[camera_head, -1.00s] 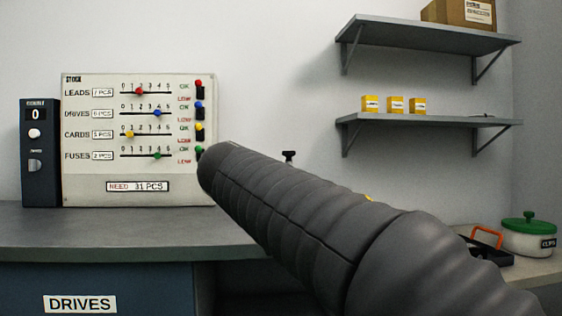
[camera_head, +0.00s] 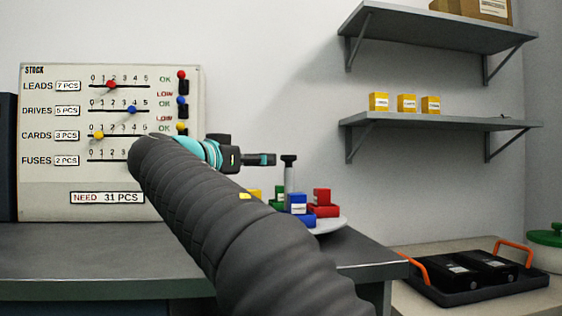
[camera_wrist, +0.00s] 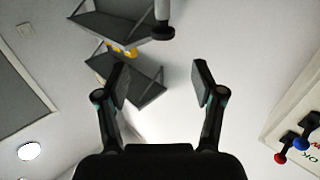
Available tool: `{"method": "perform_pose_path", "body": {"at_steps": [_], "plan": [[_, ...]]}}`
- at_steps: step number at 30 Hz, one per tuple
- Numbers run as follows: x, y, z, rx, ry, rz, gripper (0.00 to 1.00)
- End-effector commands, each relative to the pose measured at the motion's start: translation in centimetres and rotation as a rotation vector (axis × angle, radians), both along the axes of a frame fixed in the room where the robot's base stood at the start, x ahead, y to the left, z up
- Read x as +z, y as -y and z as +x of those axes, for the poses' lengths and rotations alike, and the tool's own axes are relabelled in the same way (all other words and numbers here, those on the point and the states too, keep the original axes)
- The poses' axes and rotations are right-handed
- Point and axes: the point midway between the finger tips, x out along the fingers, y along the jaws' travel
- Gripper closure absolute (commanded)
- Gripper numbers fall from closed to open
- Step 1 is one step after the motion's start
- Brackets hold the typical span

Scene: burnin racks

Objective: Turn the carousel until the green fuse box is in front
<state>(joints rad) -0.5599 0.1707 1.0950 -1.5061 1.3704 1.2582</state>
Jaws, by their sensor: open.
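The carousel (camera_head: 328,226) is a pale round turntable on the counter, with a grey post and black knob (camera_head: 289,158) at its middle. A green box (camera_head: 280,193) sits behind the post on the left, partly hidden. A blue box (camera_head: 298,204) is at the front, a red box (camera_head: 322,197) at the right, and a yellow box (camera_head: 245,196) at the left, mostly hidden by my arm. My gripper (camera_head: 272,159) is in the air just left of the knob, apart from it. In the wrist view my gripper (camera_wrist: 160,82) is open and empty; the knob (camera_wrist: 163,31) shows beyond the fingers.
A stock board (camera_head: 110,180) with coloured sliders stands at the left of the counter (camera_head: 90,262). Two wall shelves (camera_head: 430,120) hang at the right, the lower bearing yellow boxes. A black tray (camera_head: 480,288) with orange handles lies on a lower surface at the right.

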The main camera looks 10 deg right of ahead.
Motion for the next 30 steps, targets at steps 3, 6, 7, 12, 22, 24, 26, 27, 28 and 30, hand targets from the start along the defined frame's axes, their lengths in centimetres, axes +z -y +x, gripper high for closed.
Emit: {"method": "perform_pose_path", "body": {"at_steps": [3, 6, 7, 12, 22, 24, 26, 27, 28, 30], "plan": [[0.1, 0.1, 0.2, 0.002, 0.003, 0.0, 0.32], [0.1, 0.4, 0.9, 0.008, 0.002, 0.001, 0.32], [0.1, 0.6, 1.1, 0.01, 0.001, 0.0, 0.32], [0.1, 2.3, 3.2, 0.015, 0.001, 0.0, 0.32], [0.1, 6.6, 7.5, 0.013, -0.001, -0.001, 0.32], [0.1, 7.3, 8.1, 0.015, 0.0, 0.0, 0.32], [0.1, 7.8, 8.6, 0.014, 0.001, 0.001, 0.32], [0.1, 8.1, 8.9, 0.014, 0.001, 0.001, 0.32], [0.1, 8.2, 9.1, 0.015, 0.001, 0.001, 0.32], [0.0, 8.6, 9.4, 0.015, 0.0, 0.0, 0.32]]}}
